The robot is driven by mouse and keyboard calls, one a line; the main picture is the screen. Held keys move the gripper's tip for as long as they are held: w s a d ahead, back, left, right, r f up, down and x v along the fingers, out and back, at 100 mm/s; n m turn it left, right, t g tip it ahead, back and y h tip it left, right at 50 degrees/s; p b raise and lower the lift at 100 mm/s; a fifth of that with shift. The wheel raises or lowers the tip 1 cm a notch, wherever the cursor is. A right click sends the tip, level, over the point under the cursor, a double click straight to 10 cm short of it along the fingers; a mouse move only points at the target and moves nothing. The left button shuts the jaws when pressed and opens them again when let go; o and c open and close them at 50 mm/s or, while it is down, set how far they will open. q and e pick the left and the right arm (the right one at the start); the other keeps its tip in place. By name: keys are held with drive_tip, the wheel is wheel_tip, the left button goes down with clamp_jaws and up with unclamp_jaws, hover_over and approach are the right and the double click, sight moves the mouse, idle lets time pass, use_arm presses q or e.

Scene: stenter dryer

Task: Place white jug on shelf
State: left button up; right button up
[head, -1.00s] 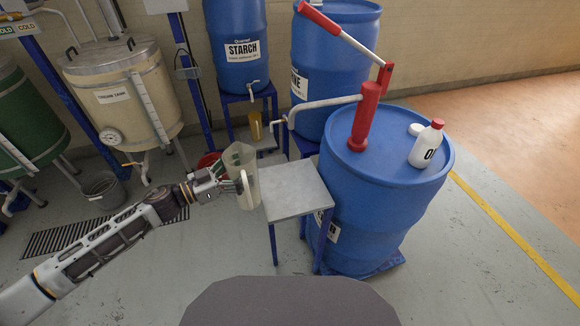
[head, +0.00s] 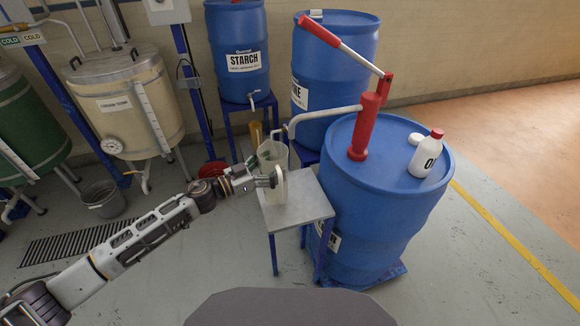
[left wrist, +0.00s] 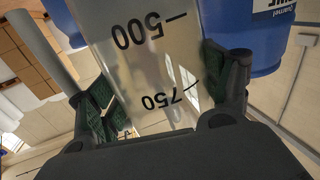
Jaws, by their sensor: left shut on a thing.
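The white jug (head: 270,157) is a translucent measuring jug, roughly upright in the head view. My left gripper (head: 268,182) is shut on it from the left side. In the left wrist view the jug (left wrist: 150,62) sits between the fingers (left wrist: 165,105), with its 500 and 750 marks upside down. A small grey-topped stand with blue legs, seemingly the shelf (head: 308,208), is right below the jug. The jug overlaps its left back part; I cannot tell whether its base touches the top. My right gripper is out of view.
A blue drum (head: 395,215) with a red hand pump (head: 366,125) and a white bottle (head: 427,153) stands close on the right. The pump's spout (head: 315,115) reaches left over the stand's back. The starch drum (head: 238,35) is behind. The stand's front right top is clear.

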use_arm(q)
drive_tip(key=x, duration=0.5)
drive_tip(key=shift+w+d, duration=0.15)
drive_tip(key=shift+d, duration=0.1)
drive_tip(key=shift+w+d, duration=0.3)
drive_tip(key=shift+d, duration=0.15)
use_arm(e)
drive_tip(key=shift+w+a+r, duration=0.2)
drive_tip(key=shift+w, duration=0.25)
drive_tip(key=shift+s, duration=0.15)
use_arm(q)
wheel_tip(320, 180, down, 3)
drive_tip(key=shift+f+b, duration=0.2)
drive_tip(key=shift+b, duration=0.65)
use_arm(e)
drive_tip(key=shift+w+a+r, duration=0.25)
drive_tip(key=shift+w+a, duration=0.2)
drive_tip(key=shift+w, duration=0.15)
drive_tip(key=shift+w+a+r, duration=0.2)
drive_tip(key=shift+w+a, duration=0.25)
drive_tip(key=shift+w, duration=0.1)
use_arm(q)
drive_tip(key=shift+f, duration=0.1)
